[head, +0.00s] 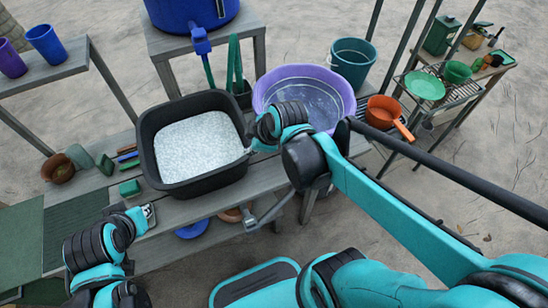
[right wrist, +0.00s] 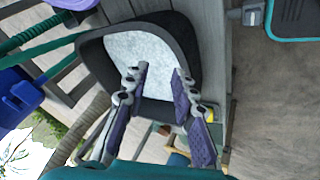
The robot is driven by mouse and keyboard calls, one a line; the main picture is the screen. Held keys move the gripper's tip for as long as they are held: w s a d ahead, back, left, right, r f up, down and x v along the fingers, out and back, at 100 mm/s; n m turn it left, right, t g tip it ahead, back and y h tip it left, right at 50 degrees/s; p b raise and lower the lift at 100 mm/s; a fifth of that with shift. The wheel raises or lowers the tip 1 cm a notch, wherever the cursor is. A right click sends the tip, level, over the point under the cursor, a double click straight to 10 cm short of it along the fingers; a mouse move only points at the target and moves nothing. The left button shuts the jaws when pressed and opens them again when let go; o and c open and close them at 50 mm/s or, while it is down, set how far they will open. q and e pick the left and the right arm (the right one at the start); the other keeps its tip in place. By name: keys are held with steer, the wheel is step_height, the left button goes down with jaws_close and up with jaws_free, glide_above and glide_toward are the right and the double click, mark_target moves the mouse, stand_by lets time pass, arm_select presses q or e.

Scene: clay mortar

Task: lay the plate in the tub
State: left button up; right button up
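A round green plate (head: 425,85) lies on the rack at the upper right, apart from both grippers. A black tub (head: 146,140) filled with white, foamy-looking material stands on the bench; it also shows in the right wrist view (right wrist: 190,40). A purple basin (head: 262,88) of clear liquid stands to its right. My right gripper (right wrist: 160,72) is open and empty, its fingers apart and pointing towards the black tub. In the head view it is mostly hidden by my arm. My left gripper (head: 148,213) is low at the bench's front, left of centre; its fingers are too small to read.
A teal bucket (head: 353,62) and an orange pan (head: 383,112) stand near the purple basin. A green bowl (head: 457,71) sits behind the plate. A blue dispenser (head: 190,14) stands behind the black tub. Brushes and small blocks lie left of the tub. Purple and blue cups (head: 46,44) stand upper left.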

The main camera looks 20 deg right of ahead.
steer(key=s+d+r+m+t+h, duration=0.1)
steer(key=s+d+m+h, duration=0.1)
steer(key=s+m, duration=0.6)
steer(key=shift+s+d+r+m, duration=0.15)
steer(key=shift+s+d+m, duration=0.45)
steer(key=shift+m, duration=1.5)
steer(key=shift+w+d, duration=0.2)
